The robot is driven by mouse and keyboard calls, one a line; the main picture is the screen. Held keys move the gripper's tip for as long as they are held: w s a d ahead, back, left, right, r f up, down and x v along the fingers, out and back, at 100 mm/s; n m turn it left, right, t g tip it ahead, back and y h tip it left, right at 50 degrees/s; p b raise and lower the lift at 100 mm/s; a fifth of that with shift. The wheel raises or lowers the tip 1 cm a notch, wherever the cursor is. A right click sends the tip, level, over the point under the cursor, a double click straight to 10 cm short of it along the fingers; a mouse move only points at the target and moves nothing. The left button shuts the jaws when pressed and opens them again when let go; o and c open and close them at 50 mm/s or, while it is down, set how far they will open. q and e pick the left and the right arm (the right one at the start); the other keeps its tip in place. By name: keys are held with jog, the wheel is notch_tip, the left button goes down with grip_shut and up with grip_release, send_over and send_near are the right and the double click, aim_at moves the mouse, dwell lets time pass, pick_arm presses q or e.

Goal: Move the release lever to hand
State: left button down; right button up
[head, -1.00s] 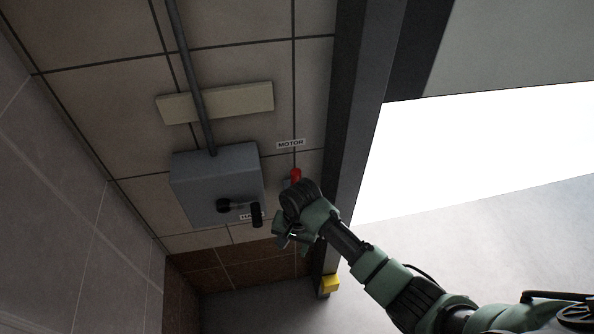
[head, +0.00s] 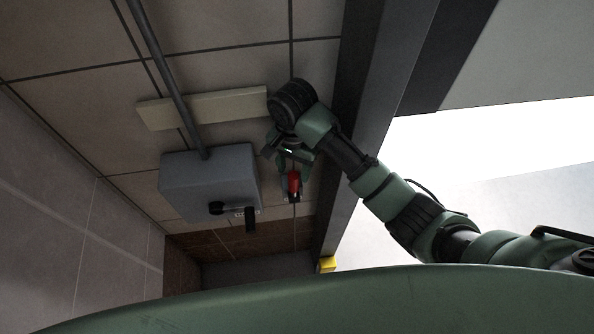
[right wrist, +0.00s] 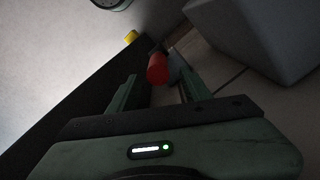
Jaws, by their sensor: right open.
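The release lever has a red grip (head: 293,182) and stands at the wall to the right of the grey box. My right gripper (head: 287,158) is open, just above the red grip in the head view, and hides the wall behind it. In the right wrist view the red grip (right wrist: 157,68) shows between the two open fingertips (right wrist: 154,72); I cannot tell whether they touch it. The MOTOR label is hidden now. A small white label (head: 240,213) at the box is mostly covered by the black crank handle. My left gripper is not in view.
The grey box (head: 205,180) with its black crank (head: 250,220) sits close left of the lever. A dark door post (head: 350,130) stands close on the right, with a yellow block (head: 327,264) at its foot. A pipe (head: 170,70) runs up from the box.

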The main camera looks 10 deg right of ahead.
aim_at(294, 181)
jog(key=f, duration=0.3)
jog(key=f+p, duration=0.1)
jog(key=shift+s+f, duration=0.4)
jog(key=shift+w+f, duration=0.2)
jog(key=shift+f, duration=1.05)
jog(key=c, duration=1)
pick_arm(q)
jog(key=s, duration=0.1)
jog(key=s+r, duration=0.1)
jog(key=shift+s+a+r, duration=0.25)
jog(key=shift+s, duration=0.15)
pick_arm(e)
grip_shut()
